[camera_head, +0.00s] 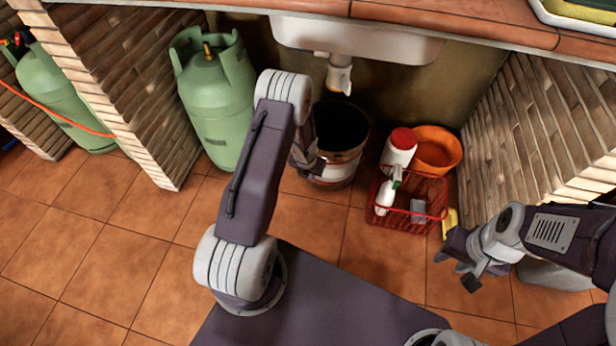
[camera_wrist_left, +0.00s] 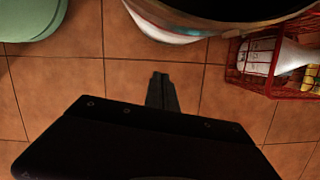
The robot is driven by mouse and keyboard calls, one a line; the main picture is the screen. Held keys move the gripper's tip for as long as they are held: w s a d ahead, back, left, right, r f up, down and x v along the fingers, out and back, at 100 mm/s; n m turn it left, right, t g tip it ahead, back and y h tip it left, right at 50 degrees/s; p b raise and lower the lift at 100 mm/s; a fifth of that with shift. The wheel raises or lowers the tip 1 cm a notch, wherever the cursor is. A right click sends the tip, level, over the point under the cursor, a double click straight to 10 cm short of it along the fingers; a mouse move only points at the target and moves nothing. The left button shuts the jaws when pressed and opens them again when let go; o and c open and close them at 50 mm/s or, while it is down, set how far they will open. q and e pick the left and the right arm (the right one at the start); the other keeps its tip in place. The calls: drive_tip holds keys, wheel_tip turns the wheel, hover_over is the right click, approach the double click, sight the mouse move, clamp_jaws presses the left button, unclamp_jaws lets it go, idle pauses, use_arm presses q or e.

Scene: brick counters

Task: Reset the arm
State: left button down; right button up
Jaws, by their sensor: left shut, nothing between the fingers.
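My left arm (camera_head: 255,170) reaches up and bends over, with its gripper (camera_head: 312,166) hanging in front of the dark bucket. In the left wrist view the two fingers (camera_wrist_left: 162,92) are together, with nothing between them, above the tiled floor. My right gripper (camera_head: 455,270) is at the lower right of the head view. Its fingers are spread apart and nothing shows between them.
A dark bucket (camera_head: 338,135) stands under the white sink (camera_head: 358,38). A red basket (camera_head: 408,212) with bottles and an orange bowl (camera_head: 436,149) are right of it. Green gas cylinders (camera_head: 216,100) stand left. Brick walls flank the space. Floor at left is clear.

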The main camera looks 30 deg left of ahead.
use_arm(q)
drive_tip(key=p+v, duration=0.1)
drive_tip(key=v, duration=0.4)
drive_tip(key=shift+w+p, duration=0.1)
drive_tip(key=shift+p, duration=0.3)
drive_tip(key=w+d+r+n+t+p, duration=0.1)
drive_tip(key=w+d+r+p, duration=0.15)
drive_tip(key=r, duration=0.65)
drive_tip(key=w+d+r+t+p, duration=0.1)
drive_tip(key=w+r+t+p, duration=0.15)
drive_tip(key=r, duration=0.65)
drive_tip(key=s+r+n+y+p, duration=0.15)
drive_tip(key=s+r+n, duration=0.25)
drive_tip(key=r+n, duration=0.55)
drive_tip(key=s+d+n+g+h+p, duration=0.1)
drive_tip(key=s+d+n+g, duration=0.2)
drive_tip(key=s+n, duration=0.75)
drive_tip(key=s+d+n+g+h+p, duration=0.1)
drive_tip(key=s+d+n+g, duration=0.1)
drive_tip(key=s+n, duration=0.9)
wheel_tip(320, 180, up, 37)
drive_tip(key=w+n+p, duration=0.3)
drive_tip(key=p, duration=3.4)
drive_tip(key=shift+p, duration=0.3)
